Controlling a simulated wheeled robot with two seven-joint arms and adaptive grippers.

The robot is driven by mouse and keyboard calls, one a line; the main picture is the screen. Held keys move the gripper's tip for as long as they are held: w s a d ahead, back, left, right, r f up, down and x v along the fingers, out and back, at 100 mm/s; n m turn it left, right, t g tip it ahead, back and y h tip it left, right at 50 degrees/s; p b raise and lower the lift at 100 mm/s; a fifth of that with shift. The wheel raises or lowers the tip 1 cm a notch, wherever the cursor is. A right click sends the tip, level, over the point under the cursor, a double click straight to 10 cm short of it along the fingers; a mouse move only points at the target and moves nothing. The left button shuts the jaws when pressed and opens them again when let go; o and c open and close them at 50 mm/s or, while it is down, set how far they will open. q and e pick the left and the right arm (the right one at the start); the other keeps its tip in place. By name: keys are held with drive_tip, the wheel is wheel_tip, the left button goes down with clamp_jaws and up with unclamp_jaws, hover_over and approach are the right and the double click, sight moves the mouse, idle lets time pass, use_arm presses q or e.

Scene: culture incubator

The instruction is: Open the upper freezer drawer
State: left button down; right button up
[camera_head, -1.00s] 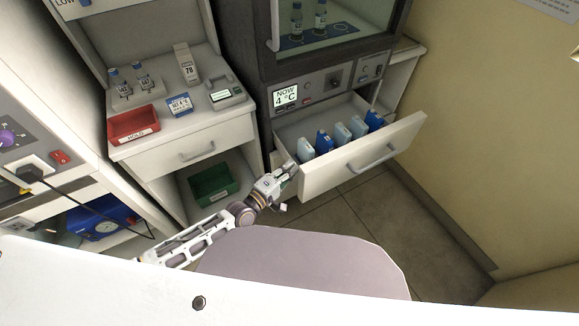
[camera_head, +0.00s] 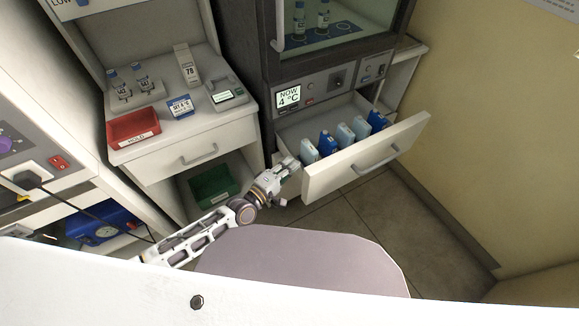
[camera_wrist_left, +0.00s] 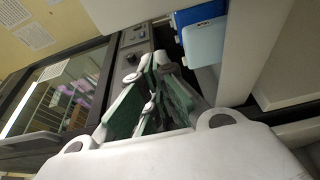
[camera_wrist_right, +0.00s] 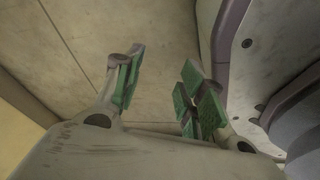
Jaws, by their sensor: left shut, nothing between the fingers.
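Several light and dark blue packs (camera_head: 344,134) stand upright inside; two blue ones also show in the left wrist view (camera_wrist_left: 203,40). My left gripper (camera_head: 290,163) is shut and empty at the left end of the drawer front, off the handle. In the left wrist view its fingers (camera_wrist_left: 152,88) are together beside the drawer; I cannot tell if they touch it. My right gripper (camera_wrist_right: 160,85) is open and empty above the floor.
The cabinet above has a display (camera_head: 289,97) reading 4 °C and a glass door with bottles behind it. To the left stands a bench with a red bin (camera_head: 133,127); a green bin (camera_head: 213,187) is below. Tiled floor (camera_head: 340,215) is free before the drawer.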

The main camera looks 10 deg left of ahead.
use_arm(q)
drive_tip(key=v, duration=0.9)
drive_tip(key=shift+a, duration=0.6)
use_arm(e)
drive_tip(key=shift+a, duration=0.15)
drive_tip(key=shift+s+f, duration=0.1)
drive_tip(key=shift+s, duration=0.15)
use_arm(q)
drive_tip(key=shift+s, duration=0.1)
use_arm(e)
drive_tip(key=shift+s, duration=0.1)
